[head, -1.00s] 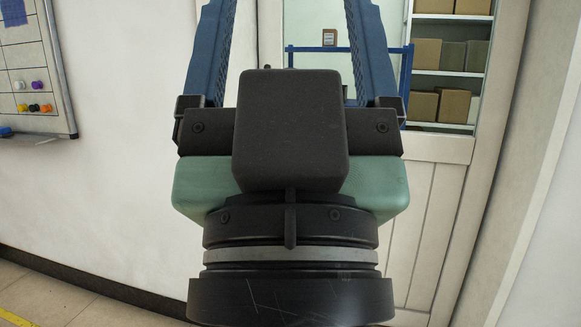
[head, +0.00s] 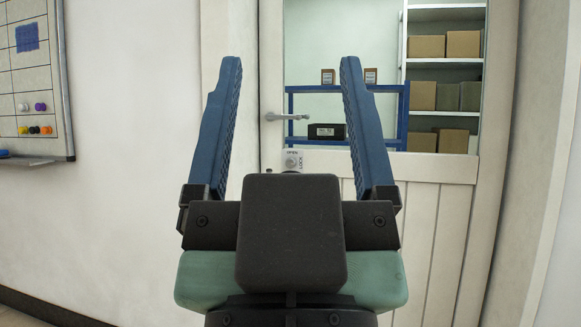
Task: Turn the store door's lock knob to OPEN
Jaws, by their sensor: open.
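The store door (head: 428,200) is a white door with a large window, and it appears shut. Its lock knob (head: 292,162) is a small round metal knob below the lever handle, with OPEN marked above it and LOCK below. The knob's exact turn is too small to tell. My gripper (head: 290,68) is open and empty, its two blue fingers pointing up in the picture. The knob shows between the fingers, just above the dark gripper body; I see no contact with it.
A lever handle (head: 287,116) sticks out to the right above the knob. Through the window are a blue rack (head: 345,89) and shelves with cardboard boxes (head: 426,46). A whiteboard (head: 30,95) with magnets hangs on the left wall. Bare wall lies between it and the door.

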